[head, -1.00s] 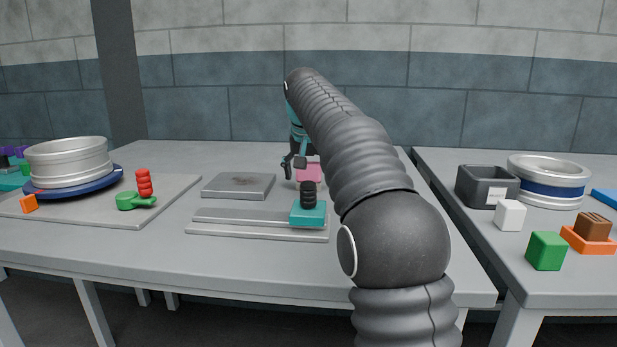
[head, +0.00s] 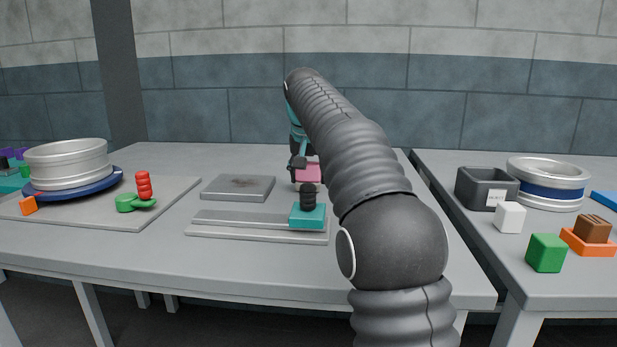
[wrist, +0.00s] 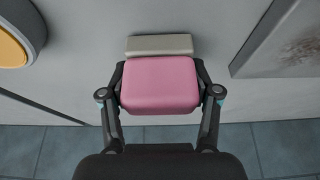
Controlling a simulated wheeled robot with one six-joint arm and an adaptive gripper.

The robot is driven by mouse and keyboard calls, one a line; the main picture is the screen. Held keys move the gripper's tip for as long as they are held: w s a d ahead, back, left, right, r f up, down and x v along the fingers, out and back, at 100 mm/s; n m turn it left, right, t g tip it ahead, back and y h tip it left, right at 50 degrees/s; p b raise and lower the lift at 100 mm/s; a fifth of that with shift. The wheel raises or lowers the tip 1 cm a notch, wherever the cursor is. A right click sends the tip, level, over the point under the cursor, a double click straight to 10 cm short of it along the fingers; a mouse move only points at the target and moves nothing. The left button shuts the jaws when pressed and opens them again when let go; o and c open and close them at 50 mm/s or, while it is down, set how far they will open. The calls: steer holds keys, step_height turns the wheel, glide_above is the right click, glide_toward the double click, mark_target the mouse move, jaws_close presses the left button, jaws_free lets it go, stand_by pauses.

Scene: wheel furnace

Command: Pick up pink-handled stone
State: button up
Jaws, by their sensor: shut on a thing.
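The pink-handled stone shows as a pink block (wrist: 160,84) in the wrist view, with a grey-beige slab (wrist: 160,45) at its far side. My gripper (wrist: 160,92) has one finger on each side of the pink block and is shut on it. In the head view the pink block (head: 308,173) is at the back of the middle table, beside my gripper (head: 297,168) and partly hidden by my arm. I cannot tell whether the stone touches the table.
A teal block with a dark ribbed handle (head: 307,215) stands on the stacked grey slabs (head: 215,231) in front. A stained grey plate (head: 238,188) lies to the left. A dark box (head: 482,187) stands on the right table.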

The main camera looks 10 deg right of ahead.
step_height(320, 180, up, 4)
steer(key=shift+d+f, duration=0.1)
steer(key=s+d+r, duration=0.5)
steer(key=d+r, duration=0.1)
steer(key=d, duration=0.4)
steer(key=shift+r, duration=0.4)
steer(key=shift+s+d, duration=0.1)
steer(key=o, duration=0.7)
steer(key=shift+c, duration=0.2)
steer(key=c, duration=0.3)
steer(key=shift+c, duration=0.2)
